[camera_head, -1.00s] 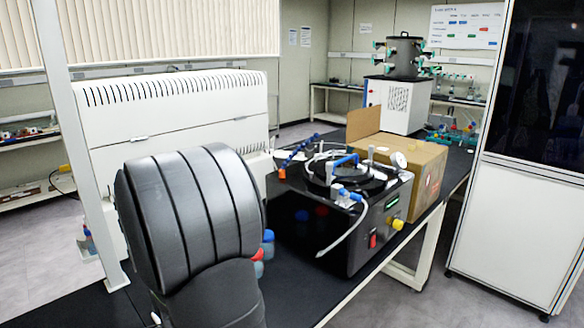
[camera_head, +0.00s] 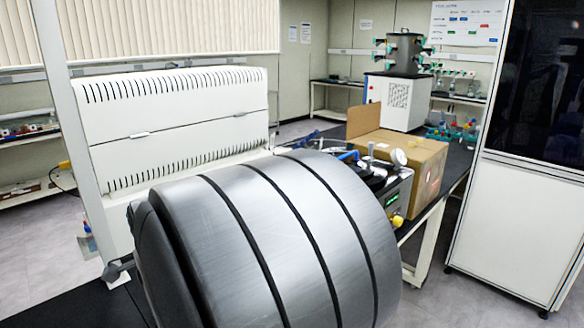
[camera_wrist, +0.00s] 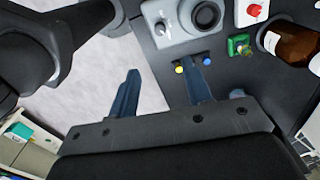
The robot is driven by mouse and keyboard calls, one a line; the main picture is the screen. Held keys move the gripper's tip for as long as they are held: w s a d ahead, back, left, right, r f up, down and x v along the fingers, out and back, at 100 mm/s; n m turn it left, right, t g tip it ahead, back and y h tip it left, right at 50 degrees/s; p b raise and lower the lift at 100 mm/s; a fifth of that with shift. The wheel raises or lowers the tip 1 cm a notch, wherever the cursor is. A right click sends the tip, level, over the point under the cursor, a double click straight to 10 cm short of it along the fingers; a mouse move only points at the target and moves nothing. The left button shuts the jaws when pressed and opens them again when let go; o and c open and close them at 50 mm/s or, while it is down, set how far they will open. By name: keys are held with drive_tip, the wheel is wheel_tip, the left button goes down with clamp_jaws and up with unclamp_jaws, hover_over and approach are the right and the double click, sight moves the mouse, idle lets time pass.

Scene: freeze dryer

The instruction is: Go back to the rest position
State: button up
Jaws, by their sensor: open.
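My gripper (camera_wrist: 161,68) shows in the wrist view, its two dark blue fingers spread apart with nothing between them. It hangs over the table's edge, with pale floor below one finger and the dark table (camera_wrist: 135,50) below the other. In the head view my grey, banded arm link fills the lower middle and hides the gripper and much of the table.
The wrist view shows a grey device (camera_wrist: 172,38) with a knob, a red-button box (camera_wrist: 252,12), a green part (camera_wrist: 240,45) and a brown bottle (camera_wrist: 292,42). In the head view, a black instrument (camera_head: 397,190) is partly hidden beside a cardboard box (camera_head: 425,165). A white cabinet (camera_head: 520,220) stands right.

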wheel_tip(320, 180, down, 18)
drive_tip(key=shift+r, duration=0.15)
drive_tip(key=shift+r+n, duration=0.2)
drive_tip(key=shift+n, duration=0.7)
drive_tip(key=n, duration=1.4)
drive_tip(key=shift+n, duration=0.3)
